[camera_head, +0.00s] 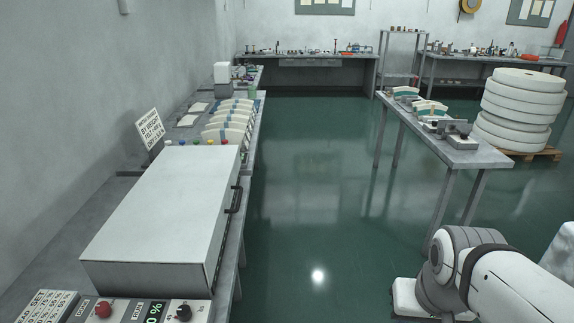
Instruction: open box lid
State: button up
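A large white box with a flat lid (168,205) sits on the long bench at the left. The lid is down and looks shut. A dark handle (235,198) is on the box's right side, facing the aisle. My gripper is not in view. Part of my white and grey arm shows at the lower right, apart from the box and across the aisle from it.
A control panel (135,310) with knobs stands at the near end of the box. Several curved pieces (228,125) lie beyond it. A narrow table (480,155) and stacked white rolls (518,105) stand at the right. The green floor (310,200) between is clear.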

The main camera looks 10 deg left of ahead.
aim_at(178, 210)
jog(key=u, duration=0.25)
jog(key=i, duration=1.4)
jog(key=u, duration=0.75)
jog(key=k, duration=0.8)
jog(key=u, duration=0.1)
jog(key=i, duration=0.85)
jog(key=z, duration=0.05)
